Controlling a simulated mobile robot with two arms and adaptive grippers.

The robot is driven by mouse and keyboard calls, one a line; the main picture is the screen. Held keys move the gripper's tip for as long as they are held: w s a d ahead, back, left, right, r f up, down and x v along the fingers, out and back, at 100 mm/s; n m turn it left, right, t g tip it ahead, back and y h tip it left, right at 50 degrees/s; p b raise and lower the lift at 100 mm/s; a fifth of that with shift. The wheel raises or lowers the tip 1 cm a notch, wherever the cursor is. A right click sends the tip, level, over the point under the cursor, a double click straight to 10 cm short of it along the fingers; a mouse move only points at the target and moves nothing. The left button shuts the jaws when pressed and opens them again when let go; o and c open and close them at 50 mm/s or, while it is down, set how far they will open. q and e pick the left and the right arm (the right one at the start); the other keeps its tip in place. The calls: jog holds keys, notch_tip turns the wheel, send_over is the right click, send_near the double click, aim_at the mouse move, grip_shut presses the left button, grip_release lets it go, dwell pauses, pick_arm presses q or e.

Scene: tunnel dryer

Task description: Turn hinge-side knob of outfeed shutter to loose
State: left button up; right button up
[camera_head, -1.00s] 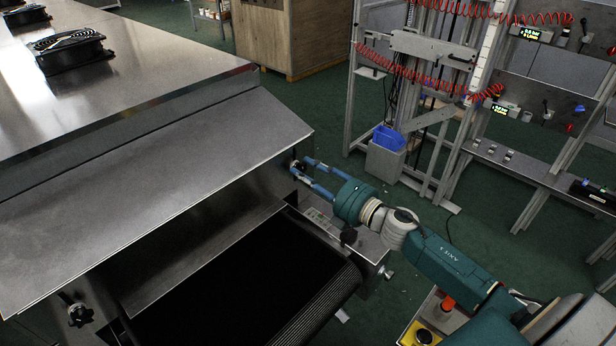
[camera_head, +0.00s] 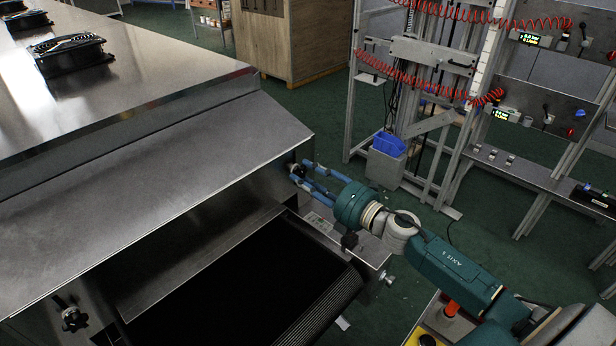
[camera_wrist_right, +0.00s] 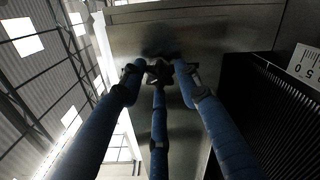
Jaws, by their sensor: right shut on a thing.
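The dryer's outfeed end fills the left of the head view, with a sloped steel panel (camera_head: 170,180) over the dark belt (camera_head: 250,270). A dark lobed knob (camera_wrist_right: 160,72) sits on the steel side face in the right wrist view. My right gripper (camera_head: 297,171) has its blue fingers closed around this knob at the dryer's right side; in the right wrist view the fingertips (camera_wrist_right: 158,70) touch or nearly touch its rim. In the head view the fingers mostly hide the knob. A second black knob (camera_head: 74,317) is at the lower left, untouched. My left gripper is out of view.
A small black knob (camera_head: 349,240) stands on the conveyor's side rail beneath my right arm. A ruler-like scale (camera_wrist_right: 305,65) shows in the right wrist view. A metal rack with red coiled hoses (camera_head: 420,75) and a blue bin (camera_head: 389,144) stand behind. Green floor between is clear.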

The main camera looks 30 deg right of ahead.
jog(key=o, duration=1.1)
jog(key=shift+s+a+f, duration=0.15)
jog(key=shift+a+f, duration=0.15)
jog(key=shift+a, duration=0.05)
jog(key=shift+o, duration=0.2)
jog(key=shift+r, duration=0.1)
jog(key=shift+s+d, duration=0.25)
jog(key=shift+s, duration=0.05)
jog(key=v, duration=1.1)
jog(key=shift+s, duration=0.15)
